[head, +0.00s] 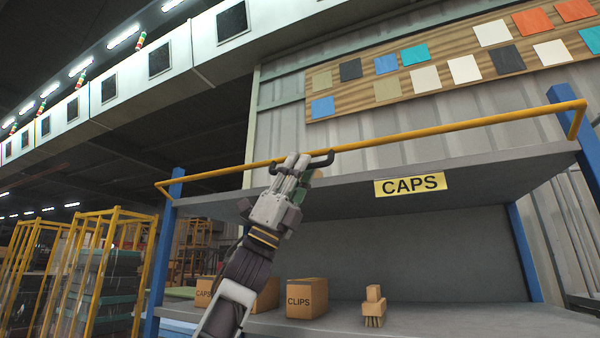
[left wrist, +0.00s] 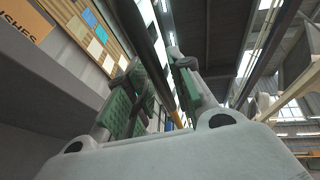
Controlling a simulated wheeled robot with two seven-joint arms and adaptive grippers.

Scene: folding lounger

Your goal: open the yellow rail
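The yellow rail (head: 450,128) runs along the front of the upper shelf, with bent ends at both blue posts. A small yellow piece of the rail (left wrist: 176,119) shows beyond the fingers. My right gripper is not in view.
The upper shelf (head: 480,168) bears a CAPS label (head: 409,185). On the lower shelf stand a CLIPS box (head: 306,298), a CAPS box, partly hidden, and a brush (head: 374,306). Yellow cage racks (head: 85,270) stand at the left. A sample board (head: 440,65) hangs behind the rail.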

